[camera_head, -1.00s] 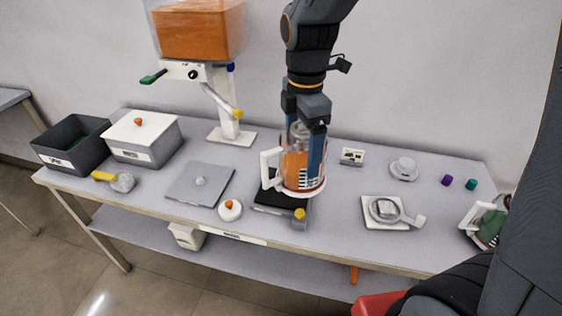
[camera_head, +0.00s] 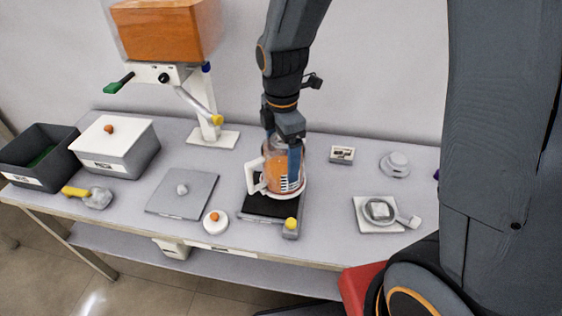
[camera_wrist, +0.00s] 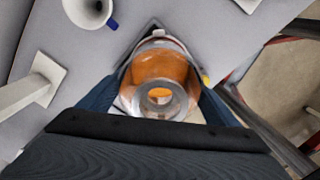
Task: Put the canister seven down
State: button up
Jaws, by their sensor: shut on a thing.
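The canister (camera_head: 276,172) is a clear vessel with orange contents, a white handle and a white base rim. My gripper (camera_head: 285,160) is shut on it from above, one finger on each side. The canister is upright, over or on a black-topped scale-like device (camera_head: 268,208) with a yellow knob; I cannot tell whether its base touches. In the wrist view the canister (camera_wrist: 158,70) shows from above between the two blue fingers (camera_wrist: 160,100). Its number is not readable.
A hopper of orange material (camera_head: 165,30) stands behind left. A grey plate (camera_head: 182,200) and a white lid with orange knob (camera_head: 215,221) lie left. A white tray with a strainer (camera_head: 366,226) lies right. Bins (camera_head: 40,180) stand far left.

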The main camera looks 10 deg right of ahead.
jog(key=shift+f, duration=1.3)
jog(key=shift+f, duration=0.1)
jog(key=o, duration=1.4)
jog(key=shift+c, duration=0.2)
notch_tip(320, 180, up, 12)
jog(key=shift+r+b, duration=0.1)
jog(key=shift+b, duration=0.85)
